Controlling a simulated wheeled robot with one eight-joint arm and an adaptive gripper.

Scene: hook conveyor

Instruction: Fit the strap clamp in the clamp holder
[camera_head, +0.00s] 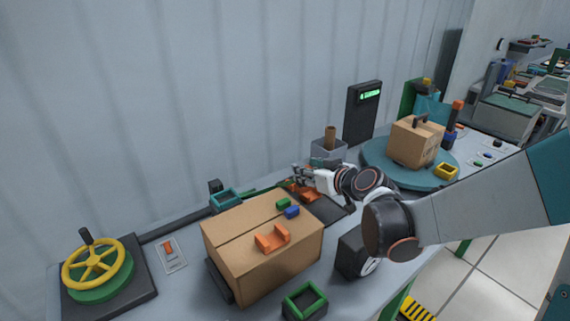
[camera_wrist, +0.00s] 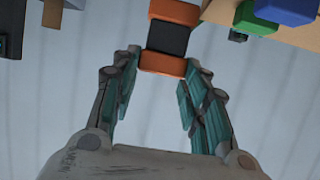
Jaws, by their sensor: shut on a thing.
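My gripper (camera_head: 300,178) is beyond the near cardboard box, low over the bench by the back wall. In the wrist view its two fingertips (camera_wrist: 161,62) are closed on the near end of an orange piece with a black middle (camera_wrist: 168,38), which I take to be the strap clamp. Its far end runs to the top edge of that view. A U-shaped orange piece (camera_head: 271,239) lies on top of the cardboard box (camera_head: 240,262). I cannot tell whether it is the clamp holder.
Green (camera_head: 283,204) and blue (camera_head: 292,212) blocks sit on the box. A yellow handwheel (camera_head: 93,263) is at left, a green square tray (camera_head: 305,301) in front. A turntable (camera_head: 375,163) with another box (camera_head: 416,142) is at right. A dark display post (camera_head: 361,112) stands behind.

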